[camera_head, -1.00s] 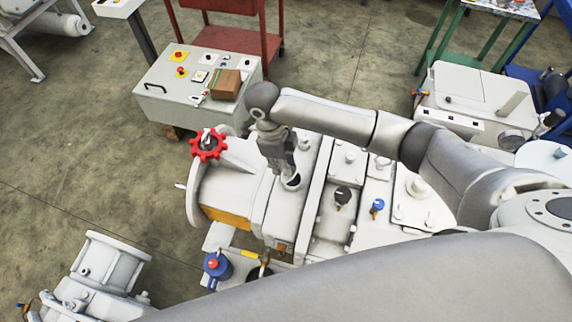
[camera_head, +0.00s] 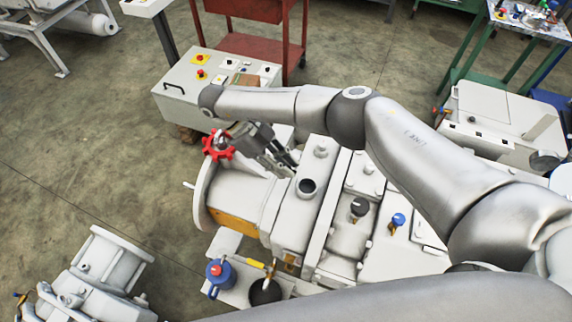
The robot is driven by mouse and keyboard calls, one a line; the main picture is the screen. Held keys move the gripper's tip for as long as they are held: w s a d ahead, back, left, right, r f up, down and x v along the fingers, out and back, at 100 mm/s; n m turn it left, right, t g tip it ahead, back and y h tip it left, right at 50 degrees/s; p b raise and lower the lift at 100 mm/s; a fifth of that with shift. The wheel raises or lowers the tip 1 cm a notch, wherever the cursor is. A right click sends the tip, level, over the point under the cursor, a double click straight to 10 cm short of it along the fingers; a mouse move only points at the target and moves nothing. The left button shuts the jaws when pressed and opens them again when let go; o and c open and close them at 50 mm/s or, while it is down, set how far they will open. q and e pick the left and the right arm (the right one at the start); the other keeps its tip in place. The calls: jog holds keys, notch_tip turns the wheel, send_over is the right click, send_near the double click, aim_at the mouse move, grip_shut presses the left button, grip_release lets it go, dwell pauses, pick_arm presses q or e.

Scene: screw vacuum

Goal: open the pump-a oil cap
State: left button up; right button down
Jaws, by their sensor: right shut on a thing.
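The grey-white pump (camera_head: 285,215) fills the middle of the view. On its top is a round port (camera_head: 307,187) with a pale rim and a dark inside, with nothing over it. My right gripper (camera_head: 287,164) hangs just up and left of this port, tilted, with its fingers pointing toward lower right. It is shut on the oil cap, which is mostly hidden by the fingers. A red handwheel (camera_head: 217,147) sits just left of the gripper, apart from its fingertips. My left gripper is not in view.
A black knob (camera_head: 358,207) and a blue knob (camera_head: 398,220) stand right of the port. A blue valve (camera_head: 218,272) is at the lower left of the pump. A control box (camera_head: 185,98) and a red cart (camera_head: 245,42) stand behind.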

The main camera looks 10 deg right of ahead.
jog(key=shift+w+a, duration=0.1)
jog(key=shift+a, duration=0.05)
jog(key=shift+f, duration=0.1)
dwell(0.4)
jog(key=c, duration=1.3)
grip_release()
notch_tip(320, 180, up, 10)
